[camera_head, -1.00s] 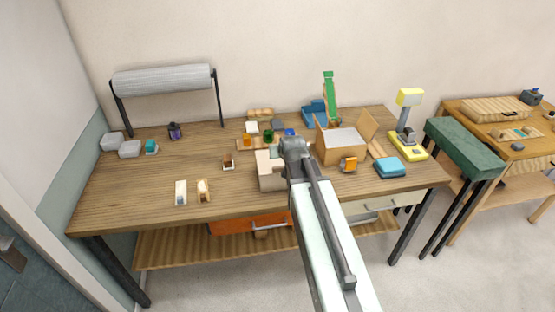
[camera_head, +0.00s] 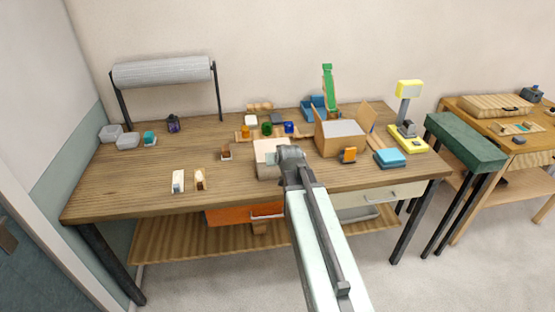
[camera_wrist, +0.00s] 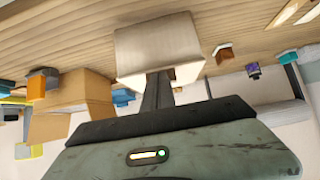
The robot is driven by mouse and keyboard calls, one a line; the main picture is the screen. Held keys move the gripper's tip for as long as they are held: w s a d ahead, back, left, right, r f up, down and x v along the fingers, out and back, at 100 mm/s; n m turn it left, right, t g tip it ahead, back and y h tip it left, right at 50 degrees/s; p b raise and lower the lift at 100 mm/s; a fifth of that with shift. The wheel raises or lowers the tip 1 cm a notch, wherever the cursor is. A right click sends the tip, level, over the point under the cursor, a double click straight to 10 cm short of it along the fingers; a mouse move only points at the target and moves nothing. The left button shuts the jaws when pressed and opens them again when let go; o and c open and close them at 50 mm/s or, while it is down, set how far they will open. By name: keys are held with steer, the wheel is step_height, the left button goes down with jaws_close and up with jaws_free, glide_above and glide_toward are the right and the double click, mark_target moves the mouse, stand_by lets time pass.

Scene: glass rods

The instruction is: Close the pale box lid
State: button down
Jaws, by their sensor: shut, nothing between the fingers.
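The pale box (camera_head: 266,171) is a cream block-like box near the middle front of the table. Its light top (camera_head: 268,148) looks roughly flat in the head view; the right part is hidden behind my gripper, so I cannot tell if the lid is fully down. My gripper (camera_head: 289,154) is at the box's right side, shut and empty. In the wrist view, which is upside down, the box (camera_wrist: 155,45) shows a beige face and a whiter face beside it. The dark fingers (camera_wrist: 157,90) overlap its edge; I cannot tell if they touch.
An open tan carton (camera_head: 331,140) with raised flaps stands to the right, an orange item (camera_head: 347,155) before it. Small coloured jars (camera_head: 267,129) stand behind the pale box. A blue box (camera_head: 389,158) lies further right. The table's left front is mostly clear.

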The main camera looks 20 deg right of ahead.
steer(key=shift+f, duration=0.3)
